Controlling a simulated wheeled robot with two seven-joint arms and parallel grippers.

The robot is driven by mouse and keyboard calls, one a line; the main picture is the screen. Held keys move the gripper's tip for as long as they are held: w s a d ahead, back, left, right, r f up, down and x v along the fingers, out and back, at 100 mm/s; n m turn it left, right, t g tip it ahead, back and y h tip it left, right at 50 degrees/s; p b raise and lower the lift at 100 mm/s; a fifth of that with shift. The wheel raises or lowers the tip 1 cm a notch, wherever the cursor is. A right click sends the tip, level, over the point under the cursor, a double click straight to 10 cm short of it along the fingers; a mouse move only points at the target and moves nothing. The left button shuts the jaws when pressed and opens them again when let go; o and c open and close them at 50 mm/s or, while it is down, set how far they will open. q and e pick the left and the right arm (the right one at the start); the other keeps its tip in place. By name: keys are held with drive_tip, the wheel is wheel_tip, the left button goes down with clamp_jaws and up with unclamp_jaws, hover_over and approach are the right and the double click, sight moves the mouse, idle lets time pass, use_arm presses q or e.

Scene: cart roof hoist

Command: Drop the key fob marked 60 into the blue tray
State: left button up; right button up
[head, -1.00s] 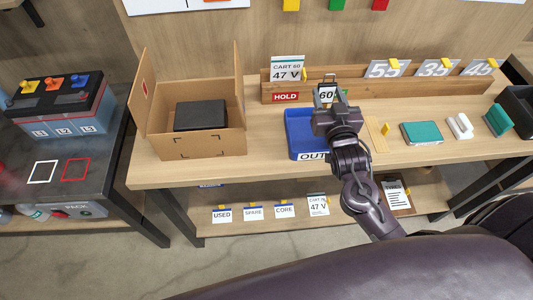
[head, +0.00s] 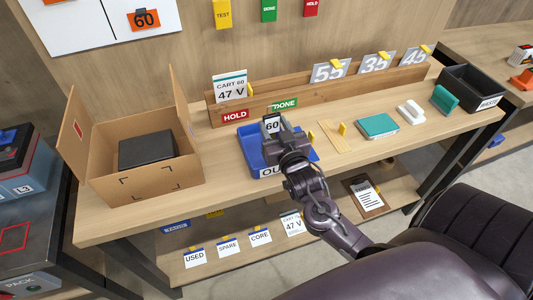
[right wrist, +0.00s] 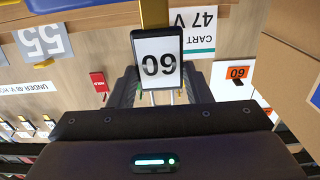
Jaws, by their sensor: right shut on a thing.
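The key fob marked 60 (head: 272,125) is a dark-framed tag with a white face and black digits. My right gripper (head: 274,135) is shut on it and holds it over the blue tray (head: 246,150), near the tray's back edge in the head view. I cannot tell the exact height above the tray. My gripper and wrist hide part of the tray. In the right wrist view the fob (right wrist: 158,64) shows upside down between the fingers (right wrist: 160,88). My left gripper is not in view.
An open carton (head: 180,172) with a black box stands left. A teal box (head: 377,126), white item and black bin (head: 470,90) stand right.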

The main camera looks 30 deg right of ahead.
drive_tip(key=o, duration=1)
drive_tip(key=shift+r, duration=0.1)
drive_tip(key=shift+o, duration=0.8)
drive_tip(key=shift+s, duration=0.3)
drive_tip(key=b+v, duration=0.1)
drive_tip(key=v, duration=0.6)
drive_tip(key=shift+s+b, duration=0.15)
drive_tip(key=shift+b, duration=0.2)
